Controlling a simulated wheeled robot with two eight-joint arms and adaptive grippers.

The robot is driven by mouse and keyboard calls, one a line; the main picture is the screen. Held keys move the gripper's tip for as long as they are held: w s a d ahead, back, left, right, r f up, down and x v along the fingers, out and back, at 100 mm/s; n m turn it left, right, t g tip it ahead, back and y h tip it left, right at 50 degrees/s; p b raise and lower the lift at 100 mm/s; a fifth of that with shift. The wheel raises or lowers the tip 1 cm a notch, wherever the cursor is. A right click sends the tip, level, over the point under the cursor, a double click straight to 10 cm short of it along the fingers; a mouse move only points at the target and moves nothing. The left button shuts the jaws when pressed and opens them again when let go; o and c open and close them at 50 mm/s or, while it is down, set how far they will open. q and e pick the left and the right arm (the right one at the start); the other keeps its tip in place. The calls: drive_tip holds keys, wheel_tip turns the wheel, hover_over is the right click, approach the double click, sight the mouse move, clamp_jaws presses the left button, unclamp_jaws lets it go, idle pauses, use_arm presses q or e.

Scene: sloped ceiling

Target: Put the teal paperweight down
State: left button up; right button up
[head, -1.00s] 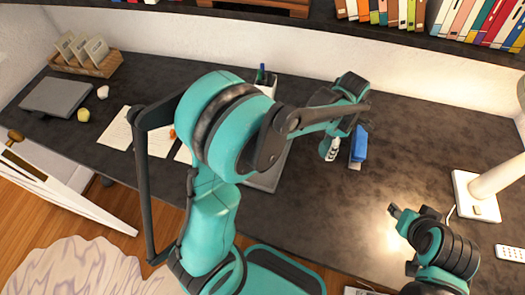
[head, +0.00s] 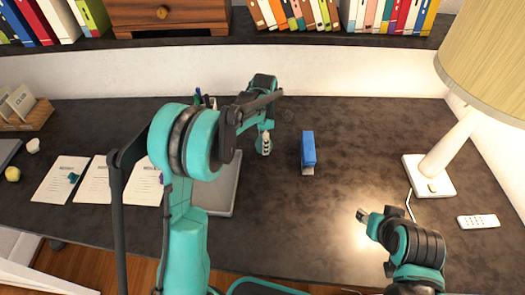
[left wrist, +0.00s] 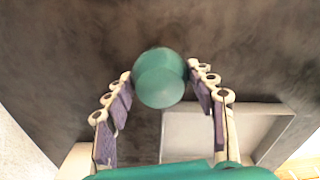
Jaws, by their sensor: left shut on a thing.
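The teal paperweight (left wrist: 160,78) is a round, smooth piece between the fingertips of my left gripper in the left wrist view. My left gripper (left wrist: 161,84) is shut on it, with the dark desk top (left wrist: 60,60) behind it. In the head view, my left gripper (head: 264,143) points down over the back middle of the desk (head: 350,215), left of a blue block. I cannot make out the paperweight there, nor its height above the desk. My right gripper (head: 363,215) is over the right front of the desk; its finger opening is unclear.
A lamp (head: 440,165) and remote (head: 478,221) are at right. The middle right is clear.

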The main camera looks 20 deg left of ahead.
use_arm(q)
drive_tip(key=shift+w+a+f, duration=0.1)
drive_tip(key=shift+a+f, duration=0.1)
drive_tip(key=shift+f+b, duration=0.95)
drive_tip(key=shift+f, duration=1)
drive_tip(key=shift+f, duration=0.15)
drive_tip(key=o, duration=1.5)
